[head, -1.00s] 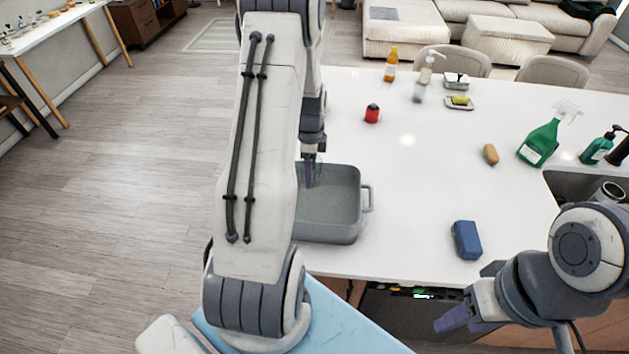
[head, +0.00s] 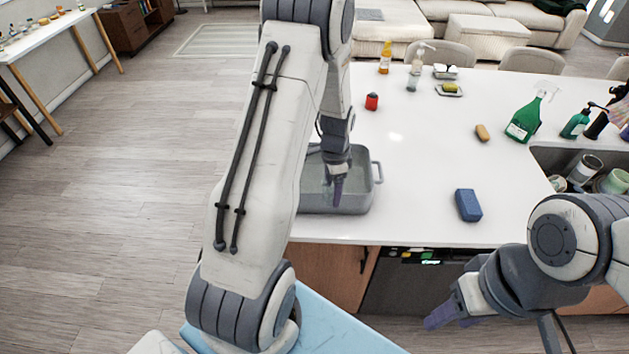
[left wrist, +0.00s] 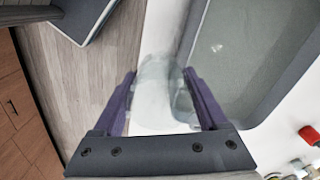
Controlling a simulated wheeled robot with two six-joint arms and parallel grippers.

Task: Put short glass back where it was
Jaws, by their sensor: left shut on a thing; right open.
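The short glass (left wrist: 160,88) is clear and see-through. In the left wrist view it sits between the two fingers of my left gripper (left wrist: 160,100), which is shut on it. In the head view my left gripper (head: 337,195) points down at the front part of the grey tub, and the glass there is too faint to make out clearly. The left wrist view shows the glass beside the tub's wall, with white counter and wooden floor behind it. My right gripper (head: 450,312) is open and empty, low in front of the counter at the right.
The grey tub (head: 376,180) stands at the counter's left front. A blue sponge (head: 468,205) lies right of it, and a red item (head: 372,101) behind it. A green spray bottle (head: 524,122) and sink with cups (head: 584,168) are at the right. The middle counter (head: 425,150) is clear.

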